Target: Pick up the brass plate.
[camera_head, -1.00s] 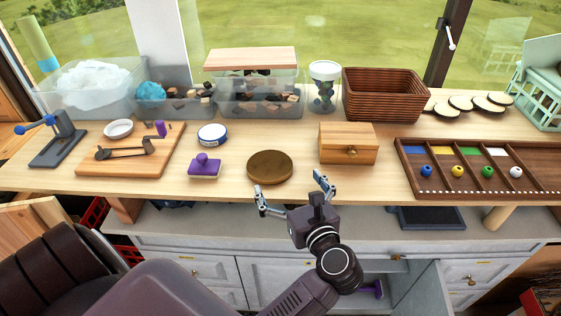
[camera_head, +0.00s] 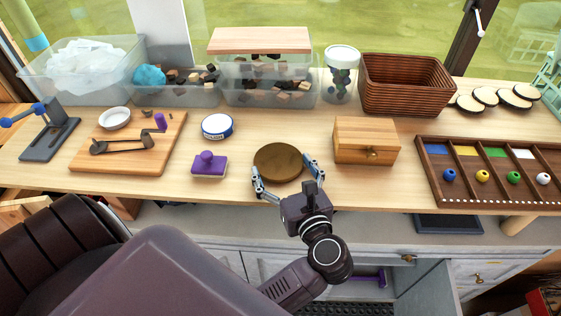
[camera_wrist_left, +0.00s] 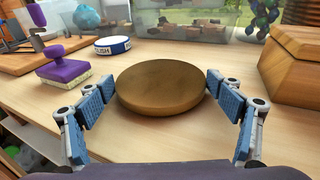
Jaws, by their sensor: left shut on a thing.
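The brass plate (camera_head: 278,160) is a round, dull brown-gold disc near the front edge of the wooden worktop, between the purple-handled brush and the small wooden box. It also fills the middle of the left wrist view (camera_wrist_left: 160,86). My left gripper (camera_head: 283,172) reaches it from the front edge, with one finger on each side of the disc. In the left wrist view the gripper's blue-padded fingers (camera_wrist_left: 160,92) are shut on its left and right rims. The plate lies flat, and I see no clear gap under it. My right gripper is not in view.
A purple-handled brush (camera_head: 208,164) stands left of the plate, a blue-and-white tin (camera_head: 217,127) behind it. A small wooden box (camera_head: 366,141) is close on the right. Clear bins (camera_head: 268,88) and a wicker basket (camera_head: 405,84) line the back. A drawer below stands open.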

